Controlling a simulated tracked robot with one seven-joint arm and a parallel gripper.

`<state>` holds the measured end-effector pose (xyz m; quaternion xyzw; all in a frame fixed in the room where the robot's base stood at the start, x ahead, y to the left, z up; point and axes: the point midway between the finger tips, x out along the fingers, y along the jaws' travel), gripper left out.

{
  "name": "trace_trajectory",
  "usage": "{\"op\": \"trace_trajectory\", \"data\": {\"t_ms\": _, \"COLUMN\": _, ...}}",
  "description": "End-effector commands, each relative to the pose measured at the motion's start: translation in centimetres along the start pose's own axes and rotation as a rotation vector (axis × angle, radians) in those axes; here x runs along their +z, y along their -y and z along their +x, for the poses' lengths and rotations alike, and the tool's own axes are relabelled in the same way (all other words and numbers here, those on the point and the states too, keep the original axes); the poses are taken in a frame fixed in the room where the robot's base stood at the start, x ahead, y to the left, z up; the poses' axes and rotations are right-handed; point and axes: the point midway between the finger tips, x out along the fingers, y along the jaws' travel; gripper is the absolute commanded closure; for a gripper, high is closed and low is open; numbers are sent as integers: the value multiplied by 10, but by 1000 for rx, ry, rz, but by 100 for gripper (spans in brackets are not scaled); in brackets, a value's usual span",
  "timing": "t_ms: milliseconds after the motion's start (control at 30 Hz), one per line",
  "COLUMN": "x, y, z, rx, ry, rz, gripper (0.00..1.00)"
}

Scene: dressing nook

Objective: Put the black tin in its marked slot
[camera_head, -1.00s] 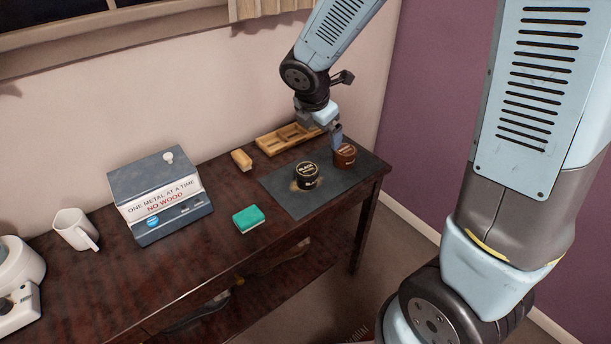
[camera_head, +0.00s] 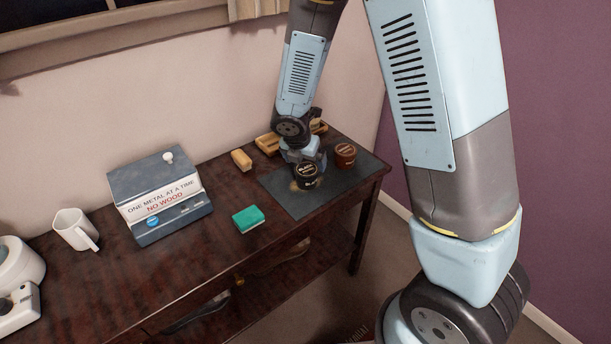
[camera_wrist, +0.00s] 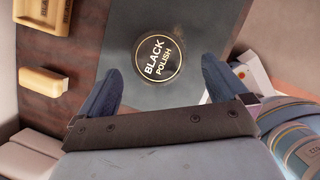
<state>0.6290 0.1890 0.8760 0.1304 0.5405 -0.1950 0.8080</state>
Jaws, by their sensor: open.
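The black tin (camera_head: 306,176) stands upright on the dark mat (camera_head: 290,203). In the wrist view its lid (camera_wrist: 160,59) reads "BLACK POLISH". My gripper (camera_head: 308,161) is at the tin, just above or behind it. In the wrist view my gripper's two fingers (camera_wrist: 161,75) are apart, one on either side of the tin's lower edge, and hold nothing. A wooden tray with compartments (camera_head: 268,144) lies at the back of the table, partly hidden by my arm; part of it shows at the wrist view's top left (camera_wrist: 41,30) with a dark label in a compartment.
A brown tin (camera_head: 345,154) stands right of the black tin on the mat. The table front is clear.

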Motion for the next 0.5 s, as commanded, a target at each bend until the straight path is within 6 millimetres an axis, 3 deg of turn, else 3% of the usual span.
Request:
{"op": "trace_trajectory", "data": {"t_ms": 267, "x": 0, "y": -1, "z": 13, "rx": -1, "ry": 0, "rz": -2, "gripper": 0}}
{"op": "trace_trajectory", "data": {"t_ms": 500, "x": 1, "y": -2, "z": 40, "rx": -3, "ry": 0, "rz": -4, "gripper": 0}}
